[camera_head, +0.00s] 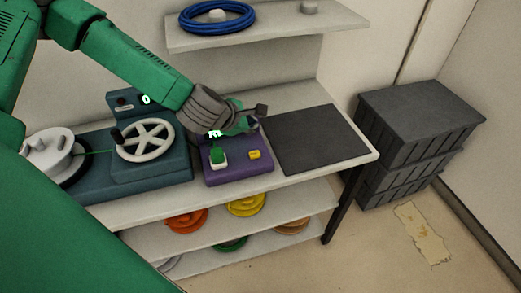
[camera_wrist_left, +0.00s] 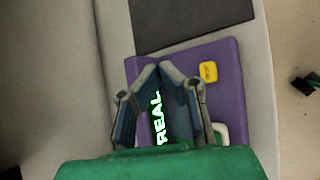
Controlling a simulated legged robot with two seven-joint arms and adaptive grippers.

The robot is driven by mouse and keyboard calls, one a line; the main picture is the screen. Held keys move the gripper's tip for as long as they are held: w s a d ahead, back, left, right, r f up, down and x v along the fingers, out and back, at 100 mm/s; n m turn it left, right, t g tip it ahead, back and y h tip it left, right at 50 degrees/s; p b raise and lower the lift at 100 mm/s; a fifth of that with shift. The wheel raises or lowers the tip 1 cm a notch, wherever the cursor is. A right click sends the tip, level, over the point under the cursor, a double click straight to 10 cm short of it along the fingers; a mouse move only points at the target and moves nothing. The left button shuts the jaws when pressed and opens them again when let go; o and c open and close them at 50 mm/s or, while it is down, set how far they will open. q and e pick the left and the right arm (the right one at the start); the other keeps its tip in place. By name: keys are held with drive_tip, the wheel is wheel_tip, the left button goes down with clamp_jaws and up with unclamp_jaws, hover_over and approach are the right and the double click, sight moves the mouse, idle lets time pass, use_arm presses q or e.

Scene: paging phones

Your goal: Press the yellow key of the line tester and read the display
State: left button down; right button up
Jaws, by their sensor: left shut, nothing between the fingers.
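The line tester is a purple box (camera_head: 234,177) on the bench, and it also shows in the wrist view (camera_wrist_left: 228,100). Its yellow key (camera_head: 254,154) is on the right part of the top, uncovered, and also shows in the wrist view (camera_wrist_left: 208,71). The lit display (camera_head: 215,134) is partly hidden by my gripper; in the wrist view the display (camera_wrist_left: 158,118) shows green letters like "REAL", the last one unclear. My left gripper (camera_head: 254,115) is shut and empty above the tester's back part. Its fingertips (camera_wrist_left: 160,69) are beside the key, apart from it.
A dark mat (camera_head: 308,138) lies right of the tester. A teal winder with a white wheel (camera_head: 146,140) and a white reel (camera_head: 48,152) stand left. A shelf with a blue cable coil (camera_head: 217,17) hangs above. Coloured spools (camera_head: 246,204) sit below; grey crates (camera_head: 420,112) stand right.

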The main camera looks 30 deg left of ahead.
sight(255, 154)
use_arm(q)
drive_tip(key=f+b, duration=0.1)
drive_tip(key=d+f+b, duration=0.1)
drive_tip(key=f+b, duration=0.1)
drive_tip(key=shift+d+f, duration=0.3)
drive_tip(key=shift+f, duration=0.05)
drive_tip(key=f+b, duration=0.1)
drive_tip(key=a+f+b, duration=0.1)
drive_tip(key=f+b, duration=0.2)
drive_tip(key=f, duration=0.1)
drive_tip(key=shift+a+f, duration=0.15)
drive_tip(key=shift+a, duration=0.25)
drive_tip(key=shift+d+r, duration=0.2)
drive_tip(key=shift+d, duration=0.55)
drive_tip(key=shift+a+f, duration=0.15)
drive_tip(key=shift+a, duration=0.55)
drive_tip(key=shift+d, duration=0.6)
use_arm(e)
wheel_tip(255, 154, down, 8)
drive_tip(key=shift+d+r, duration=0.25)
drive_tip(key=shift+d, duration=0.05)
